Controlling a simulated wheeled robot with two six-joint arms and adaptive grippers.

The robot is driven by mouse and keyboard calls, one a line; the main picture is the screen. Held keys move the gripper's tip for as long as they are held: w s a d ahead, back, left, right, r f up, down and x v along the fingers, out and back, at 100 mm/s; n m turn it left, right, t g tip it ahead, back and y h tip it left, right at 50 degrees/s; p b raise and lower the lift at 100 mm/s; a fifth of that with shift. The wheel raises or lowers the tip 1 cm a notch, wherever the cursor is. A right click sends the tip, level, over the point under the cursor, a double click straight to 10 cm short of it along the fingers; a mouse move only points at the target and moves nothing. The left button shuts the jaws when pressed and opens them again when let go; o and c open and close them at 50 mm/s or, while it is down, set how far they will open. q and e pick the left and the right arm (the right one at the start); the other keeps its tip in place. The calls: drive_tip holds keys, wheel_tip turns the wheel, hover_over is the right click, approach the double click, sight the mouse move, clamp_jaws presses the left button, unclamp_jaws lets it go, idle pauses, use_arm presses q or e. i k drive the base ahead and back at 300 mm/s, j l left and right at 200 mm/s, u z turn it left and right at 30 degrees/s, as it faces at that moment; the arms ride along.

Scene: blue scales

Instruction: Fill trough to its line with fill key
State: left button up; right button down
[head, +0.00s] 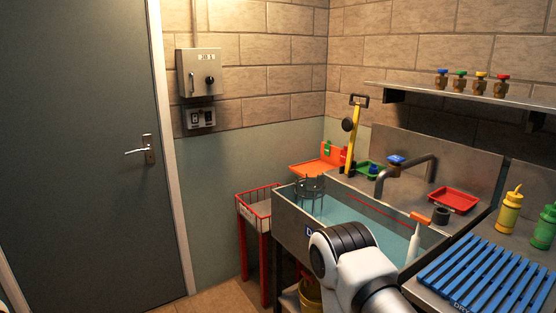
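The trough (286,226) is a steel basin with pale blue-green inside. A red line (375,207) runs along its far inner side; I cannot tell how the water level stands against it. A grey spout (431,168) bends over the trough, with a blue-topped fitting (396,160) behind it. I cannot tell which thing is the fill key. A white arm link of mine covers part of the trough's front. Neither gripper shows.
A blue slatted rack (485,276) lies right of the trough, with yellow (509,214) and green (544,228) bottles behind. A red tray (454,200) sits by the spout. A wire basket (309,188) is at the trough's left end. A red-framed stand (264,240) is left.

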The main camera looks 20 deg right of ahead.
sight(396, 159)
drive_tip(key=i, duration=1.55)
drive_tip(key=z, duration=0.55)
